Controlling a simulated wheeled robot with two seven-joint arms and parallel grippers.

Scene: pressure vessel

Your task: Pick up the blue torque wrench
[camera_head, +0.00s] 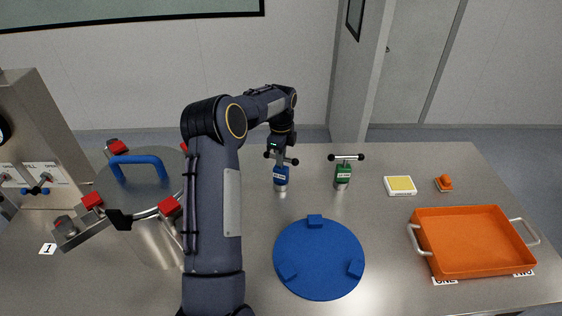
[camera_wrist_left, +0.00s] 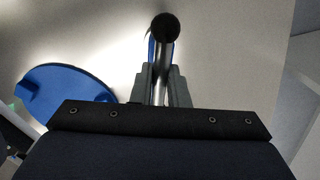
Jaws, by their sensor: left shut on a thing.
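The blue torque wrench (camera_head: 281,175) is upright near the middle of the table, with a T-shaped top bar ending in black balls. My left gripper (camera_head: 280,154) is at its top, shut on the wrench. In the left wrist view the gripper's fingers (camera_wrist_left: 161,88) close around the silver bar of the wrench (camera_wrist_left: 161,68), and a black ball end shows beyond them. A sliver of blue shows behind the bar. I cannot tell whether the wrench's lower end touches the table. My right gripper is not in view.
A green torque wrench (camera_head: 343,174) stands to the right. A blue disc (camera_head: 319,260) lies in front. An orange tray (camera_head: 470,268), a yellow-white box (camera_head: 400,186) and a small orange item (camera_head: 445,182) are at right. The metal vessel (camera_head: 154,245) with red clamps stands left.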

